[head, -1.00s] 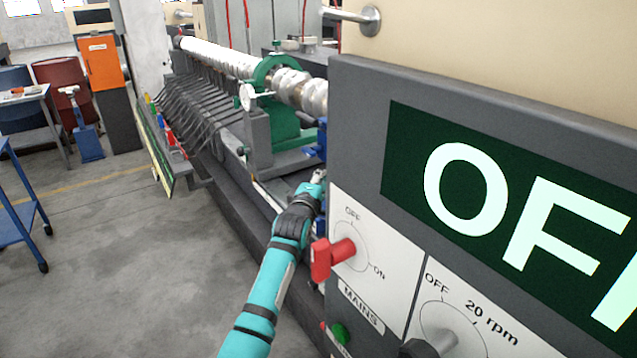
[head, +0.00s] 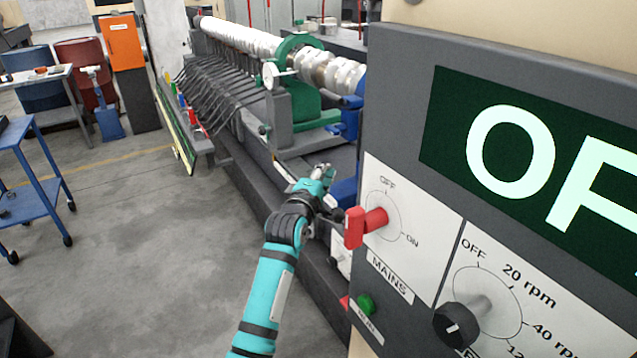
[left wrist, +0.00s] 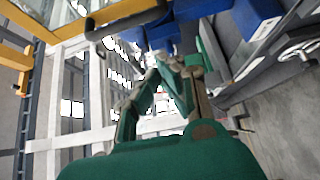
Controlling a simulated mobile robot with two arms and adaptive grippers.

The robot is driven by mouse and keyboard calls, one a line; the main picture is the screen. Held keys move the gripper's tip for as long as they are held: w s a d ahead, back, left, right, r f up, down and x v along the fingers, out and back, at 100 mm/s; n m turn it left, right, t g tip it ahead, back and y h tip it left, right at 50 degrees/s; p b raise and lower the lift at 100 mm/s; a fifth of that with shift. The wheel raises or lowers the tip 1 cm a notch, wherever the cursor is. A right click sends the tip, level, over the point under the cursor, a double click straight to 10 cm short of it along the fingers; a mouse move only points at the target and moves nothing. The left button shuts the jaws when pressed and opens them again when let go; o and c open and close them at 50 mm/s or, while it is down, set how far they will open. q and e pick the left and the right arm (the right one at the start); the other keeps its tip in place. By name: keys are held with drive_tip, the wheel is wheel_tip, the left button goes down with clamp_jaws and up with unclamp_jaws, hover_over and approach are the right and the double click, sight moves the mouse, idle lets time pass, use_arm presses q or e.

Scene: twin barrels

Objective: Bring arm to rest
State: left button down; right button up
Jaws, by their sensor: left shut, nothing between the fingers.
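My left arm, teal and black, reaches up from the bottom of the head view. Its gripper (head: 324,171) is shut and empty, in the air left of the grey control cabinet (head: 400,100) and in front of the machine bed. In the left wrist view the green fingers (left wrist: 170,72) come together with nothing between them. On the cabinet, the red mains switch (head: 366,226) sits right of and below the gripper, apart from it. Its handle points left. The display (head: 530,150) shows white letters on green, cut off at the right edge. My right gripper is in neither view.
A long machine with a pale segmented shaft (head: 240,38) and a green bearing stand (head: 295,95) runs behind the gripper. A black knob (head: 455,325) and a green button (head: 366,304) are on the cabinet. A blue cart (head: 40,190) stands left. The floor between is clear.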

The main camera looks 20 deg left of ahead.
use_arm(q)
drive_tip(key=s+d+f+m+g, duration=0.1)
drive_tip(key=s+f+m+g, duration=0.45)
drive_tip(key=f, duration=1.05)
drive_tip(key=s+d+f+m+g+h, duration=0.1)
drive_tip(key=s+f+m, duration=0.1)
drive_tip(key=s+f, duration=0.95)
drive_tip(key=s+d+f+m+g, duration=0.2)
drive_tip(key=s+f+m+g, duration=0.15)
drive_tip(key=f, duration=1.55)
drive_tip(key=s+a+f+m+g, duration=0.1)
drive_tip(key=s+f+m+g, duration=0.15)
drive_tip(key=s+f, duration=0.7)
drive_tip(key=s+f+m+g, duration=0.1)
drive_tip(key=s+f+m, duration=0.35)
drive_tip(key=s, duration=0.75)
drive_tip(key=s+a+f+m+g, duration=0.1)
drive_tip(key=s+f, duration=0.2)
drive_tip(key=s, duration=0.8)
drive_tip(key=s+a+f+m+g, duration=0.1)
drive_tip(key=s+f, duration=0.3)
drive_tip(key=s, duration=0.7)
drive_tip(key=shift+a+f+m+g+b, duration=0.15)
drive_tip(key=shift+a+m+g+b, duration=0.25)
drive_tip(key=shift+g, duration=0.35)
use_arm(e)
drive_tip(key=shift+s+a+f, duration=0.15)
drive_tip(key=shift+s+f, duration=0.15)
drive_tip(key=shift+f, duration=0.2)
